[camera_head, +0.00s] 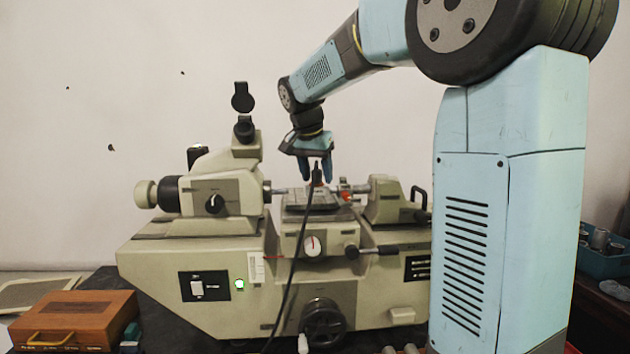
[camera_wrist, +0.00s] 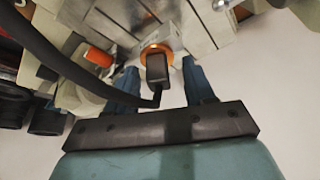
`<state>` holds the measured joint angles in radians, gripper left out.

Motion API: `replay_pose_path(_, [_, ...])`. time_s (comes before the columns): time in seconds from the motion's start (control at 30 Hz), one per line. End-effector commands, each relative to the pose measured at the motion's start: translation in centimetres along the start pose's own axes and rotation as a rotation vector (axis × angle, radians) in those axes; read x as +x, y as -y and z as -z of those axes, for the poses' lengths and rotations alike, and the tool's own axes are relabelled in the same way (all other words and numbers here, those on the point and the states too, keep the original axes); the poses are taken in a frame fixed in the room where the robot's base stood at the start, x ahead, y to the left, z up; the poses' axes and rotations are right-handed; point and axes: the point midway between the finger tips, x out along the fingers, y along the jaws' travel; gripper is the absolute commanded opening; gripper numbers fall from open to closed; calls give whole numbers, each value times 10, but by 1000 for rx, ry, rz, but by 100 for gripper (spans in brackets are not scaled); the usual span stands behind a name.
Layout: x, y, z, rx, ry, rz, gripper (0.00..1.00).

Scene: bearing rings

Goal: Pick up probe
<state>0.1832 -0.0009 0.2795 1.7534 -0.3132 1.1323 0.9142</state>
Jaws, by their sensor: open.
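The probe (camera_wrist: 158,70) shows in the wrist view as a black body beside an orange ring, with a thick black cable bending away to the upper left. In the head view the small dark and orange probe (camera_head: 317,178) stands at the machine's central stage (camera_head: 310,200), and its cable hangs down the machine's front. My gripper (camera_head: 316,172) points down over it, fingers apart. In the wrist view my gripper (camera_wrist: 160,80) has one blue finger on each side of the probe, with gaps visible. The probe's lower end is hard to make out.
The beige measuring machine (camera_head: 200,255) fills the middle, with an eyepiece column (camera_head: 243,135) left of my gripper and a tailstock (camera_head: 385,200) to the right. A wooden box (camera_head: 75,320) lies at lower left, a blue bin (camera_head: 600,262) at far right.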

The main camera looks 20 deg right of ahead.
Motion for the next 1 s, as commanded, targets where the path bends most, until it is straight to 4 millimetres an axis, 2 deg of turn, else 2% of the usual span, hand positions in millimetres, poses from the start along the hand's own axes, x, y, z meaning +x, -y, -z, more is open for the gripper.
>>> replay_pose_path(0.13, [0, 0, 0, 0, 0, 0, 53])
replay_pose_path(0.67, [-1, 0, 0, 0, 0, 0, 2])
replay_pose_path(0.87, [-2, 0, 1, 1, 0, 0, 2])
replay_pose_path(1.0, [-10, 0, 4, 1, -2, 2, 2])
